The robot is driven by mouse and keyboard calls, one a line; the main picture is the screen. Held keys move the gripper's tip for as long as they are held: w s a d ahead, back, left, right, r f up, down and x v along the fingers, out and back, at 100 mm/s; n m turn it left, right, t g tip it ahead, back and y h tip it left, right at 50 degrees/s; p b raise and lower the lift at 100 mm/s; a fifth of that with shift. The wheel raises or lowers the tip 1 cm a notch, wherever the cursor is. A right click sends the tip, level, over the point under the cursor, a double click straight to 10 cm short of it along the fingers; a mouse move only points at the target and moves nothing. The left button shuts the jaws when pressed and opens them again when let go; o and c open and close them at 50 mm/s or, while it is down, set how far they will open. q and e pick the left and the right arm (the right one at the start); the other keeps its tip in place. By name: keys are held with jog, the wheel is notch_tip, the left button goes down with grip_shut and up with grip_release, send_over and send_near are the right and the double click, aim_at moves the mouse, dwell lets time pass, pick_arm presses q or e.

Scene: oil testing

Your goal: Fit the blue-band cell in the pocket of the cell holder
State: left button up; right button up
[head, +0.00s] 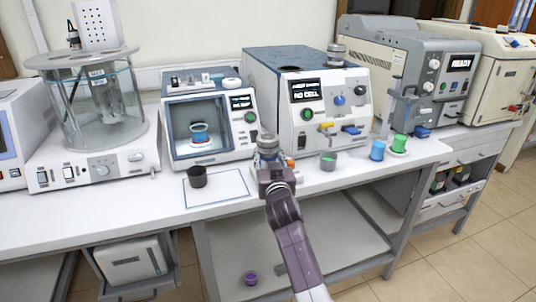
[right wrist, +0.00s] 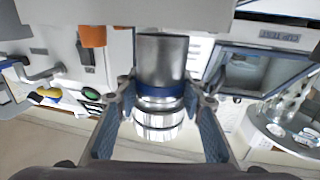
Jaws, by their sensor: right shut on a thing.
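My right gripper (head: 268,170) is shut on the blue-band cell (head: 267,145), a grey metal cylinder held in front of the middle machines. In the right wrist view the blue-band cell (right wrist: 162,60) sits between the two fingers (right wrist: 160,98), with its dark blue band at fingertip level and a shiny ribbed part beyond it. The machine with the "NO CELL" display (head: 308,91) stands behind the gripper and has a dark round opening (head: 290,68) in its top. I cannot tell for sure which part is the cell holder. My left gripper is not in view.
The left machine's chamber (head: 181,122) holds a blue-ringed vessel (head: 199,133). The bench front is mostly clear.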

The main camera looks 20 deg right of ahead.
dwell(0.4)
jog(key=shift+f+b, duration=0.6)
jog(key=shift+f, duration=0.15)
jog(key=shift+d+f+b, duration=0.1)
jog(key=shift+f+b, duration=0.45)
jog(key=shift+f, duration=0.05)
